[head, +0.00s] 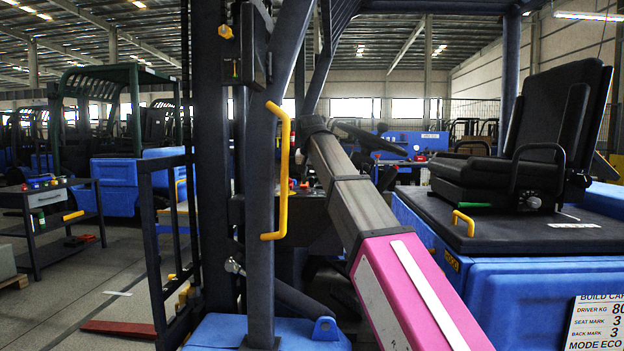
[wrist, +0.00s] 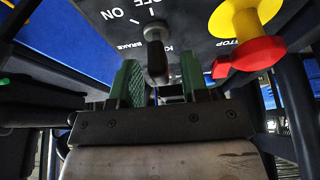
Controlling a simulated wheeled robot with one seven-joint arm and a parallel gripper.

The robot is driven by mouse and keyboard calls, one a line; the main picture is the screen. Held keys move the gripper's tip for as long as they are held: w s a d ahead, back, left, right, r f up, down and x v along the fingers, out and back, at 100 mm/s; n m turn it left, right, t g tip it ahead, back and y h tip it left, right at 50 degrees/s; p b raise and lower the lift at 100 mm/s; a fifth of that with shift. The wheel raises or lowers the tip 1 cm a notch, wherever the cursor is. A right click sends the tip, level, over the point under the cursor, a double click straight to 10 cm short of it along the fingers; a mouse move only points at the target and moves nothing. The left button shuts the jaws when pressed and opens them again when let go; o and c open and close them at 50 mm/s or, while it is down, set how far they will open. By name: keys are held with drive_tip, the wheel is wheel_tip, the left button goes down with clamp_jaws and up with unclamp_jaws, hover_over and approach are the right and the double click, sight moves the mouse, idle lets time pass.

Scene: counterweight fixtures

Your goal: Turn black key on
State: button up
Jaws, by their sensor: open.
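In the wrist view, the black key (wrist: 156,55) stands out from a dark panel (wrist: 185,20) with a light metal collar at its base. Its dark grip points down the picture. White "ON" lettering (wrist: 112,14) and part of "OFF" lie up and left of it. My gripper (wrist: 160,78) is open, with one green finger left of the key and one right of it. The key's grip lies between them in the picture, with gaps on both sides; I see no contact. In the head view I cannot make out the key or my gripper's fingers.
A yellow and red stop knob (wrist: 245,40) sticks out right of my right finger. A yellow grab handle (head: 282,170) on a dark post stands left of my arm in the head view. A black seat (head: 530,135) and blue truck body (head: 500,300) are at right.

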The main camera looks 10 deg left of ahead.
drive_tip(key=shift+c, duration=0.3)
clamp_jaws()
drive_tip(key=shift+m, duration=0.3)
drive_tip(key=m+h, duration=0.1)
drive_tip(key=m, duration=0.2)
drive_tip(key=shift+m+h, duration=0.3)
drive_tip(key=shift+m, duration=0.1)
drive_tip(key=shift+m+g+h, duration=0.6)
drive_tip(key=shift+m+h, duration=0.1)
drive_tip(key=shift+m, duration=1.5)
